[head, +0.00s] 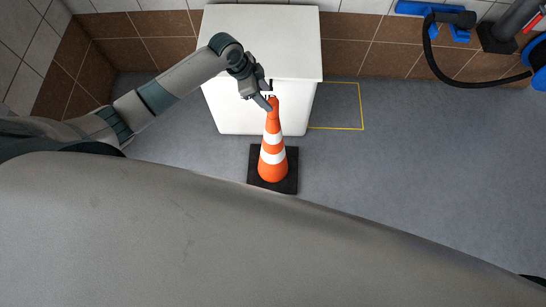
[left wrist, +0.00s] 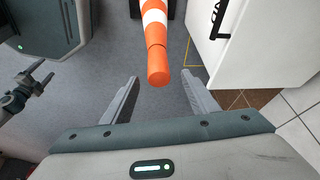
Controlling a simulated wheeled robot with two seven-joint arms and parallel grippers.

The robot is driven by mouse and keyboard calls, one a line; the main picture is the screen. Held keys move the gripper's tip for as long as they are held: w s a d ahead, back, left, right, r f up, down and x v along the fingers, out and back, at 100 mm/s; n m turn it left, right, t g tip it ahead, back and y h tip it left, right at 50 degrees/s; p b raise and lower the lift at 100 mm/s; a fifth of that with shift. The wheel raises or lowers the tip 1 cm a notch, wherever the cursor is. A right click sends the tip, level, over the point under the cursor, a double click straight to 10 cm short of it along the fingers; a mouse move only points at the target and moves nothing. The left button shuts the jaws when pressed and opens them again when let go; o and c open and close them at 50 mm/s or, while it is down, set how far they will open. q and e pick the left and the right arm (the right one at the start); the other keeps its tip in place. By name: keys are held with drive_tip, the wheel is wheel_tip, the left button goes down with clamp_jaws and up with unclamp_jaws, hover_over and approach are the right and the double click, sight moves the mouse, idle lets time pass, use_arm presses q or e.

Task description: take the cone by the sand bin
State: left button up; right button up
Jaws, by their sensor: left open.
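An orange cone with white bands (head: 272,150) stands upright on its black square base (head: 286,182), in front of the white sand bin (head: 262,40). My left gripper (head: 268,96) is open and empty at the cone's top. In the left wrist view, the cone's orange tip (left wrist: 158,66) lies between the two spread fingertips (left wrist: 159,78), with space on both sides; I cannot tell how deep it sits between them. The bin (left wrist: 265,40) stands to the right there.
A yellow floor outline (head: 362,106) lies right of the bin. A blue and black device with a hose (head: 430,40) stands at the back right by the tiled wall (head: 165,50). The grey floor (head: 420,150) to the right of the cone is clear.

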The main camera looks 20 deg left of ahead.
sight(270, 102)
use_arm(q)
drive_tip(key=x, duration=0.3)
drive_tip(key=shift+f, duration=0.15)
drive_tip(key=shift+p+x, duration=0.7)
drive_tip(key=shift+x, duration=0.1)
drive_tip(key=shift+p+x, duration=0.3)
drive_tip(key=shift+x, duration=0.7)
drive_tip(key=shift+d+f, duration=0.15)
drive_tip(key=shift+f, duration=0.75)
